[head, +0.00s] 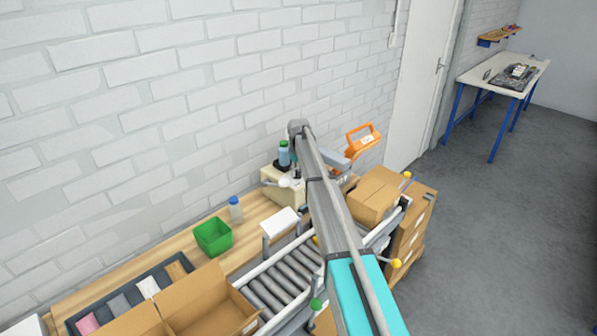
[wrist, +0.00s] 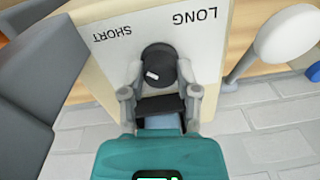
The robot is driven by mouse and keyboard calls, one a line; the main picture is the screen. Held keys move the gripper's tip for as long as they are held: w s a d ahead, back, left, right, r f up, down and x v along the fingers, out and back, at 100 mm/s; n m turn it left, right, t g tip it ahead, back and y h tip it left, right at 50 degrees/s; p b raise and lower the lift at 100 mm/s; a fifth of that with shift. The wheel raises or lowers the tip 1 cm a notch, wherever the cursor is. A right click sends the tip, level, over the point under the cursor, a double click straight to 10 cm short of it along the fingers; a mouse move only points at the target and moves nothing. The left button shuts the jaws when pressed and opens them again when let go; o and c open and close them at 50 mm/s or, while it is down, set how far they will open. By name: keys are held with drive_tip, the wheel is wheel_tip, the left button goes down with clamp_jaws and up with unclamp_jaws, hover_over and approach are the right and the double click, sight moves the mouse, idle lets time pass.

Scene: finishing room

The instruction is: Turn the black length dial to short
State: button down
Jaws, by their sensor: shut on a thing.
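The black length dial (wrist: 158,62) sits on a cream panel (wrist: 140,28) in the wrist view. LONG is printed upper right of it and SHORT upper left, both upside down in the picture. A short white mark shows on the left part of the dial's face. My gripper (wrist: 161,84) is shut on the dial, one finger on each side. In the head view the cream machine (head: 270,189) stands on the wooden bench by the wall; the dial and my fingertips are hidden there behind my arm.
A roller conveyor (head: 275,290) runs along the bench, with a closed carton (head: 376,193) near its far end. Open floor lies at right.

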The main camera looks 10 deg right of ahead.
drive_tip(key=shift+c, duration=1.7)
unclamp_jaws()
drive_tip(key=shift+d, duration=0.1)
drive_tip(key=shift+r, duration=0.1)
